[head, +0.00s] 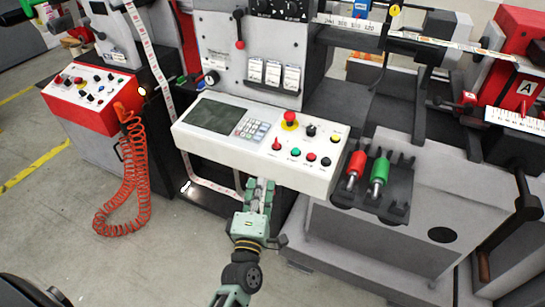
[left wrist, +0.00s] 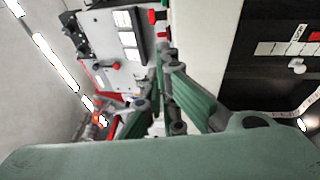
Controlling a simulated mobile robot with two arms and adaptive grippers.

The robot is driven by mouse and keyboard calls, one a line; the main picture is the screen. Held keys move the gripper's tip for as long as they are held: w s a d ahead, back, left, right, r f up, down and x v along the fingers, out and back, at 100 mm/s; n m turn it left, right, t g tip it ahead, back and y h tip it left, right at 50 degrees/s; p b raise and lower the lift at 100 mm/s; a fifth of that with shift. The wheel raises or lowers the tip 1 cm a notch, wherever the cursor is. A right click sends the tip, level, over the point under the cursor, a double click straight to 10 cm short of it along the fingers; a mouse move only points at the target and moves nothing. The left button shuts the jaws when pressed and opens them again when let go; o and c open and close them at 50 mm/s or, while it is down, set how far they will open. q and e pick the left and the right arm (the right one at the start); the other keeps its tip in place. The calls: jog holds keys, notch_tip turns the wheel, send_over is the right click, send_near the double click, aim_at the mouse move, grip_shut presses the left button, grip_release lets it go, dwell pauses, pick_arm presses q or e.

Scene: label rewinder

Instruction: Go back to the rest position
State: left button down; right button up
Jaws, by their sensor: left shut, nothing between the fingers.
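My left gripper (head: 260,194) is pale green and shows in the head view just below the front edge of the white control panel (head: 225,151). Its fingers are together with nothing between them. It also shows in the left wrist view (left wrist: 163,60), where the closed fingers point up toward the machine. From these views I cannot tell whether the fingertips touch the panel's underside. The panel carries a dark screen, a keypad, a red emergency button (head: 290,119) and several coloured buttons. My right gripper is in neither view.
A dark tray (head: 343,194) beside the panel holds a red-handled tool (head: 356,165) and a green-handled tool (head: 379,172). A red control box (head: 92,88) with a coiled red hose (head: 128,195) stands at the left. Grey floor (head: 60,225) is clear at the lower left.

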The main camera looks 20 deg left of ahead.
pick_arm(q)
jog(key=s+d+f+m+g+h, duration=0.25)
jog(key=s+f+m, duration=0.2)
jog(key=f, duration=0.65)
jog(key=s+d+f+m+g+h, duration=0.1)
jog(key=s+d+f+m+g, duration=0.25)
jog(key=f, duration=0.75)
jog(key=s+f+m+g+h, duration=0.25)
jog(key=s+f+m, duration=0.3)
jog(key=f, duration=0.55)
jog(key=s+a+f+m+g, duration=0.2)
jog(key=s+f, duration=0.4)
jog(key=s, duration=0.5)
jog(key=s+a+f+m+g+y, duration=0.1)
jog(key=s+a+f+m+g, duration=0.2)
jog(key=s+f, duration=0.3)
jog(key=s+a+f+m+g+y, duration=0.1)
jog(key=s+a+f+m+g, duration=0.2)
jog(key=s, duration=1.3)
notch_tip(320, 180, down, 3)
jog(key=shift+s+a+r+m+g, duration=0.1)
jog(key=shift+s+a+m+g, duration=0.05)
jog(key=shift+m+g, duration=0.75)
jog(key=c, duration=2.5)
grip_release()
jog(key=shift+c, duration=0.2)
